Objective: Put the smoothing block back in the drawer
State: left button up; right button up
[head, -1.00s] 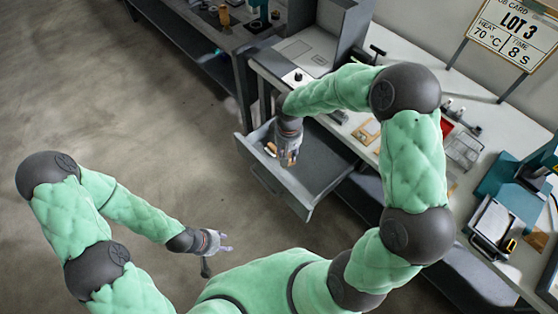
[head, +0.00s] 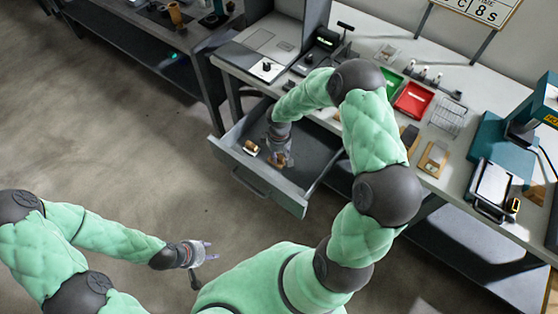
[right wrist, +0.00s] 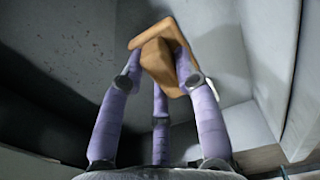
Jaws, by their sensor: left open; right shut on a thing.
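The smoothing block (right wrist: 150,42), a tan wooden block, is between the fingers of my right gripper (right wrist: 160,78) in the right wrist view. In the head view my right gripper (head: 280,160) points down inside the open drawer (head: 322,184), with a bit of tan at its fingertips. I cannot tell whether the block touches the drawer floor. My left gripper (head: 208,252) is open and empty, away from the bench over the floor.
A small brown and pale object (head: 251,147) lies in the drawer's left corner, beside my right gripper. On the bench (head: 385,47) are a red tray (head: 413,99), a wire rack (head: 449,116) and a teal machine (head: 500,140). Most of the drawer's right side is clear.

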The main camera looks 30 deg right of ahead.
aim_at(279, 159)
jog(key=shift+f+b, duration=0.5)
jog(key=shift+f, duration=1.35)
jog(key=shift+f, duration=0.1)
jog(key=o, duration=1.1)
notch_tip(279, 159, up, 12)
jog(key=p, duration=0.4)
